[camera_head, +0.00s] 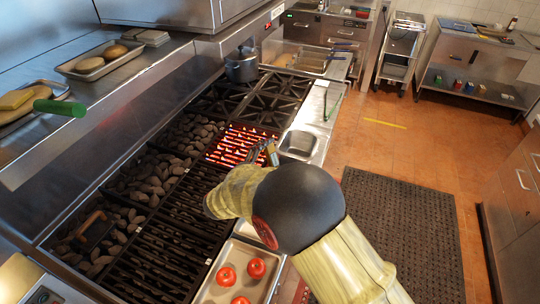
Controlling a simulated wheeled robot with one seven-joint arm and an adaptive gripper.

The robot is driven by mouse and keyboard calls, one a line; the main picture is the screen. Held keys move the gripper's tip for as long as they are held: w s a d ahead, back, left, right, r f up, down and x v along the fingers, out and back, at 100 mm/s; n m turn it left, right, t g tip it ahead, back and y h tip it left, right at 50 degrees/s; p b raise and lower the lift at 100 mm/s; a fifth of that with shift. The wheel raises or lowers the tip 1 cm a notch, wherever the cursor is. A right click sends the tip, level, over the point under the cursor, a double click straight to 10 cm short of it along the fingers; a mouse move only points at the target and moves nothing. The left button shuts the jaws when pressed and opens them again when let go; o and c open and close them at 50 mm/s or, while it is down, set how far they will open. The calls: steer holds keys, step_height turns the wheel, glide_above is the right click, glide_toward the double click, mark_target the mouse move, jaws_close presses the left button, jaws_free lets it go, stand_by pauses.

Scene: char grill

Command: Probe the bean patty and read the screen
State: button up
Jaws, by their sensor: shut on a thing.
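My gripper (264,153) is seen from behind, over the counter edge beside the glowing red grill section (240,143). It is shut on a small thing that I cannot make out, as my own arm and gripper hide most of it. I cannot pick out a bean patty; it may be hidden behind my arm. No probe screen can be read in this view.
Dark grates (178,225) and coals (150,178) lie left of my arm. A tray with several tomatoes (227,277) is at the front. A metal pan (299,143) sits right of the gripper. A pot (241,68) stands behind. A steel shelf (130,82) overhangs the left.

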steer(key=shift+f+b, duration=1.35)
steer(key=shift+f, duration=1)
stand_by(2.7)
